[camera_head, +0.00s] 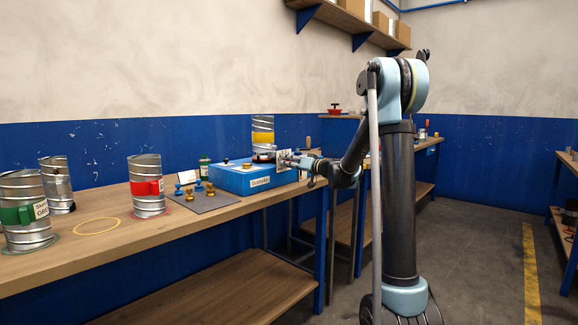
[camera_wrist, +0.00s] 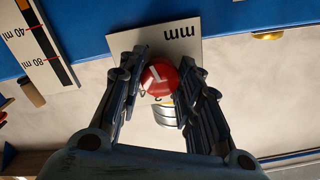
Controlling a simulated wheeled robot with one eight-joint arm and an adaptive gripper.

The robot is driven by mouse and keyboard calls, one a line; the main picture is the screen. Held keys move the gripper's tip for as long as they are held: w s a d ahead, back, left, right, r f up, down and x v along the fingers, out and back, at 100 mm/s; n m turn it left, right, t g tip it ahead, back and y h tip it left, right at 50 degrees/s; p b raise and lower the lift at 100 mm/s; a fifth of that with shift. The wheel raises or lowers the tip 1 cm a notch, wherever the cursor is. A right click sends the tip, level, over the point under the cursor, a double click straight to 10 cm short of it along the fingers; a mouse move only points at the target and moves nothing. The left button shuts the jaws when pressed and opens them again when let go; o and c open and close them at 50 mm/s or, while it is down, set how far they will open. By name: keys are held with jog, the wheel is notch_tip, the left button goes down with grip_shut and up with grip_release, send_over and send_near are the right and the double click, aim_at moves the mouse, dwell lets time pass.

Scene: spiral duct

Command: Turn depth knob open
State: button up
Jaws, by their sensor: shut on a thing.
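The depth knob (camera_wrist: 162,78) is round and red with a white mark on its face. It sits in front of a white plate (camera_wrist: 185,40) lettered "mm", which appears upside down in the wrist view. My gripper (camera_wrist: 160,72) has one finger on each side of the knob and is shut on it. In the head view my gripper (camera_head: 290,160) is at the right end of the blue machine box (camera_head: 240,180), by a small white plate. The knob itself is hidden or too small to make out there.
On the bench (camera_head: 110,240) stand metal duct pieces with a green label (camera_head: 22,214) and a red label (camera_head: 148,187). A grey mat (camera_head: 213,202) holds several blue and brass pieces. A scale marked in ml (camera_wrist: 42,45) shows at left in the wrist view.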

jog(key=shift+w+d, duration=0.1)
jog(key=shift+d, duration=0.1)
jog(key=o, duration=1.1)
jog(key=shift+f, duration=0.15)
jog(key=shift+a, duration=0.1)
jog(key=v, duration=1.2)
